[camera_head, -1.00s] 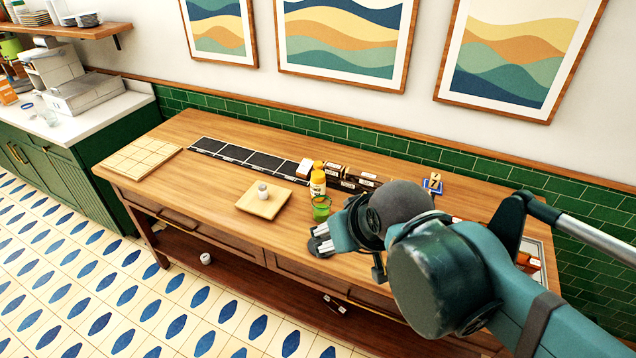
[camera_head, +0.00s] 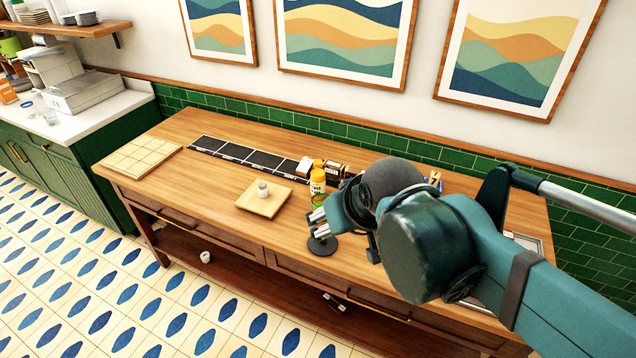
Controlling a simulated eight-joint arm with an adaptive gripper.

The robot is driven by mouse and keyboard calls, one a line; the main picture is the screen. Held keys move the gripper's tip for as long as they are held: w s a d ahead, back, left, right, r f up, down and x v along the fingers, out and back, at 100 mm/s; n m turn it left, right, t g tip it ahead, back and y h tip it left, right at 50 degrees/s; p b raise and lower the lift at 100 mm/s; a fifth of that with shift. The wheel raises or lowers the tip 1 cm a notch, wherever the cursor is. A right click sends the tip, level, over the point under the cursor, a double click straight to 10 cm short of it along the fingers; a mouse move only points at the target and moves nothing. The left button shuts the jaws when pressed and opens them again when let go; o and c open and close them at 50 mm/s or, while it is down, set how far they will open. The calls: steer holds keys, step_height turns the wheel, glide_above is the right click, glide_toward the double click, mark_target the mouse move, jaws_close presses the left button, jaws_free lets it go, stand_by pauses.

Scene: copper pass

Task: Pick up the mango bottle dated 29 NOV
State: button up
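A yellow bottle (camera_head: 317,183) with a pale label stands on the wooden table, and a yellow-orange cap shows just behind it. The label is too small to read, so I cannot tell whether either is the mango bottle dated 29 NOV. My gripper (camera_head: 317,224) is in front of the yellow bottle, on its near side, with its fingers toward the left. It looks close to the bottle, but I cannot tell if they touch. A green thing (camera_head: 318,200) below the bottle is mostly hidden by the gripper. The finger gap is too small to judge.
A wooden tray (camera_head: 250,206) with a small white jar (camera_head: 262,190) is left of the gripper. A black labelled strip (camera_head: 235,152) and small boxes (camera_head: 335,170) lie behind. A dark round base (camera_head: 322,246) is below the gripper. The table's left part is mostly clear, besides a tiled board (camera_head: 140,158).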

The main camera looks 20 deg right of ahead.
steer(key=w+d+r, duration=0.2)
steer(key=w, duration=0.9)
steer(key=g+p, duration=0.1)
steer(key=g, duration=0.1)
glide_toward(318, 162)
steer(key=s+a+r, duration=0.1)
steer(key=s+a, duration=0.3)
steer(key=s, duration=0.1)
steer(key=w+d+f, duration=0.1)
steer(key=w+f, duration=0.1)
steer(key=w+d+f, duration=0.1)
steer(key=w+f, duration=0.2)
steer(key=w+d+f, duration=0.1)
steer(key=w+f, duration=0.2)
steer(key=shift+w+d+f, duration=0.1)
steer(key=shift+d+f, duration=0.1)
steer(key=shift+d, duration=0.1)
steer(key=shift+w+d+f+g, duration=0.2)
steer(key=shift+w+f+g, duration=0.15)
steer(key=shift+f, duration=0.1)
steer(key=shift+f, duration=0.1)
steer(key=shift+x, duration=1.15)
steer(key=shift+w, duration=0.1)
